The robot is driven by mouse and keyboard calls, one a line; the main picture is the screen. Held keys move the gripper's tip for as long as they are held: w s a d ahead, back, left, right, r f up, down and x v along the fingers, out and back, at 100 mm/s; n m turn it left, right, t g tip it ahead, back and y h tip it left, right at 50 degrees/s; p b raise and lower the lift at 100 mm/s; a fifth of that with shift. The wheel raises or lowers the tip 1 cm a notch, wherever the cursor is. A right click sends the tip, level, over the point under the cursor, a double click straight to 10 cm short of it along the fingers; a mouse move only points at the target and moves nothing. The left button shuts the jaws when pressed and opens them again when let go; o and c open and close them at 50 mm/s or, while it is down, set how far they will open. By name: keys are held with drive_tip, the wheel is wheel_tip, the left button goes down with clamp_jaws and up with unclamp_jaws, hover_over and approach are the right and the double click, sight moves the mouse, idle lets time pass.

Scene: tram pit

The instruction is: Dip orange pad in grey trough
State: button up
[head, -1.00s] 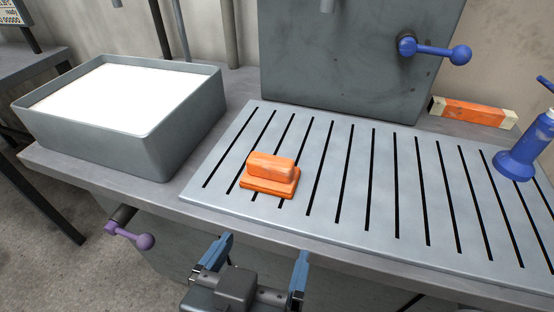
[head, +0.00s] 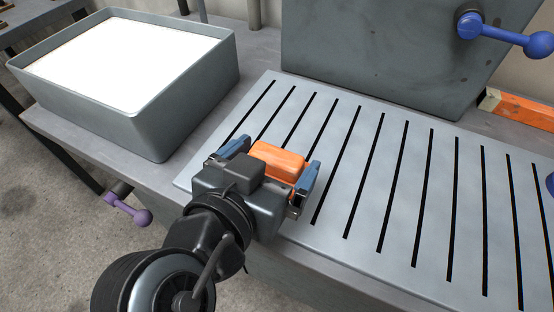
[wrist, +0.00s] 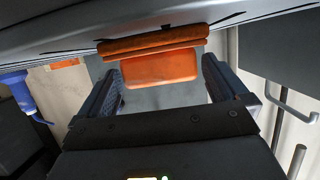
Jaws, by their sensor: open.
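The orange pad (head: 277,161), a block with a wider base in the earlier head view, sits on the slotted metal plate (head: 400,190). My gripper (head: 270,168) is open, with its blue fingers on either side of the pad's upper block. In the wrist view the pad (wrist: 160,68) lies between the fingertips, and a gap shows beside the right finger. My gripper hides the pad's lower part in the head view. The grey trough (head: 150,128), filled with white up near its rim, stands on the bench to the left of the plate.
A grey block (head: 390,55) with a blue ball-ended lever (head: 505,35) stands behind the plate. An orange bar (head: 520,108) lies at the back right. A purple knob (head: 130,208) sticks out below the bench's front edge. The plate's middle is clear.

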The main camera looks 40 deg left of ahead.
sight(281, 151)
drive_tip(key=x, duration=0.3)
drive_tip(key=shift+w, duration=0.2)
drive_tip(key=c, duration=0.9)
drive_tip(key=shift+o, duration=0.2)
drive_tip(key=shift+r, duration=0.1)
drive_tip(key=shift+r+p, duration=0.7)
drive_tip(key=shift+p, duration=0.05)
wheel_tip(281, 151, up, 3)
drive_tip(key=p, duration=0.3)
drive_tip(key=shift+r, duration=0.2)
drive_tip(key=s+d+r+p, duration=0.4)
drive_tip(key=d+r+p, duration=0.1)
drive_tip(key=d, duration=0.5)
drive_tip(key=shift+s+d+r, duration=0.35)
drive_tip(key=shift+r, duration=0.2)
